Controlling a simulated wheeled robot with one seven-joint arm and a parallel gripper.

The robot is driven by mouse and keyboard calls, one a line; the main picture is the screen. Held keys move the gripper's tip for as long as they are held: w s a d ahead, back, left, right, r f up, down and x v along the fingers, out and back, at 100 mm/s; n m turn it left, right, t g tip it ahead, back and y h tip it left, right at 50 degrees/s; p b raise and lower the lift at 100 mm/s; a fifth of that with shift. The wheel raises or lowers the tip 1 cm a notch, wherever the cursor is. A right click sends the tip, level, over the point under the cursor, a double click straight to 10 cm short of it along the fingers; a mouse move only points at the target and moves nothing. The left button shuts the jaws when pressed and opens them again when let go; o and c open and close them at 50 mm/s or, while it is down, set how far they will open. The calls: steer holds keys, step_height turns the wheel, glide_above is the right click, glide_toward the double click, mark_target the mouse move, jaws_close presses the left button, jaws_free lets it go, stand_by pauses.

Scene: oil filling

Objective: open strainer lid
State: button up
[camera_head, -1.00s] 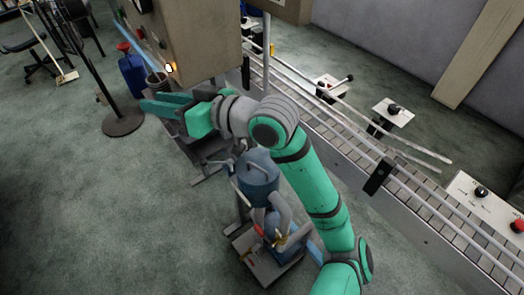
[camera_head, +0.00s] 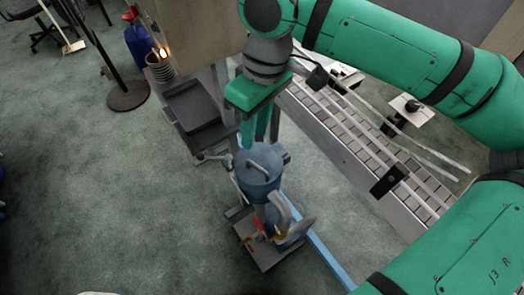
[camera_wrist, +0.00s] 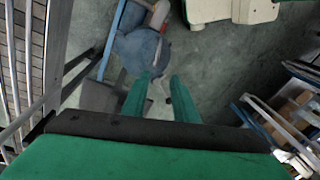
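The strainer is a blue-grey cylindrical vessel (camera_head: 260,182) with a round lid on top. A curved bar handle (camera_head: 257,166) shows on the lid. The lid looks seated on the vessel. My gripper (camera_head: 258,140) points down just behind the lid in the head view, with its two fingers apart and nothing seen between them. In the wrist view my gripper (camera_wrist: 161,78) is also open, with its fingertips by the edge of the blue strainer (camera_wrist: 138,48). I cannot tell whether they touch it.
A conveyor (camera_head: 345,130) with rails runs along the right. A dark tray (camera_head: 193,108) stands left of my gripper. A blue jug (camera_head: 139,45) and a coiled bucket (camera_head: 159,70) are at the back left.

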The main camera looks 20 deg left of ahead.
mark_target(258, 167)
steer(key=shift+h, duration=0.3)
steer(key=f, duration=0.7)
steer(key=d+f, duration=0.1)
steer(key=f, duration=0.2)
steer(key=shift+s+f, duration=0.25)
steer(key=shift+s, duration=0.15)
jaws_close()
stand_by(0.8)
